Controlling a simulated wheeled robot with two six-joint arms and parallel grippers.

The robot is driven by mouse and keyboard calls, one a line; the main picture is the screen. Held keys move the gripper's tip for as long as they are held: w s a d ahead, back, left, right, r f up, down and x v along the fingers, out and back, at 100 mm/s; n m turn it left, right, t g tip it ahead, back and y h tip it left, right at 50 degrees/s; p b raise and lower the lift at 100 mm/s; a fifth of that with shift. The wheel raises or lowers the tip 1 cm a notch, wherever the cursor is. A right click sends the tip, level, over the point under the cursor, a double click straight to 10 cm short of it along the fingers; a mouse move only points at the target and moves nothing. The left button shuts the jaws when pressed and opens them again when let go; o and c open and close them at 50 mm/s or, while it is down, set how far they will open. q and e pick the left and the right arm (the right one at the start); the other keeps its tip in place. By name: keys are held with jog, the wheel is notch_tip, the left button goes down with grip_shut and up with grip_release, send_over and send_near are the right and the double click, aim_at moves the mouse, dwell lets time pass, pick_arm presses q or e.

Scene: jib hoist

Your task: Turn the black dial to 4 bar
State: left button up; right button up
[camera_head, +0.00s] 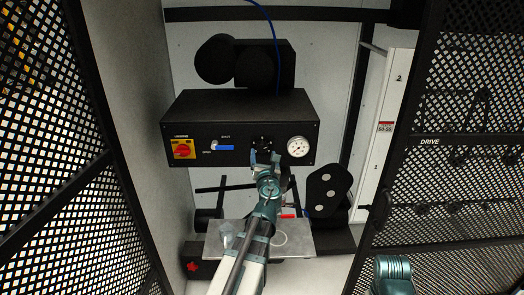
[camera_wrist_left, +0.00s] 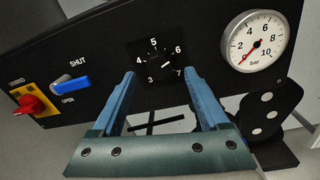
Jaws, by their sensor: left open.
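The black dial (camera_wrist_left: 154,52) sits on the front of a black control box, with a white scale marked 3 to 7 around it. A small white mark shows low on the dial, but I cannot tell exactly what it reads. My left gripper (camera_wrist_left: 159,74) is open, its blue fingers pointing at the panel on either side of the dial's lower part; I cannot tell if they touch it. In the head view my left gripper (camera_head: 264,156) covers part of the dial area.
A round bar gauge (camera_wrist_left: 257,41) is right of the dial; its needle points low left. A blue lever (camera_wrist_left: 71,83) between SHUT and OPEN labels and a red switch (camera_wrist_left: 29,105) are left. Mesh panels (camera_head: 449,130) flank the space. A metal plate (camera_head: 298,238) lies below.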

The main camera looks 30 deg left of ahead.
aim_at(262, 147)
pick_arm(q)
jog(key=x, duration=0.2)
jog(key=shift+w+a, duration=0.15)
jog(key=shift+w, duration=0.1)
grip_shut()
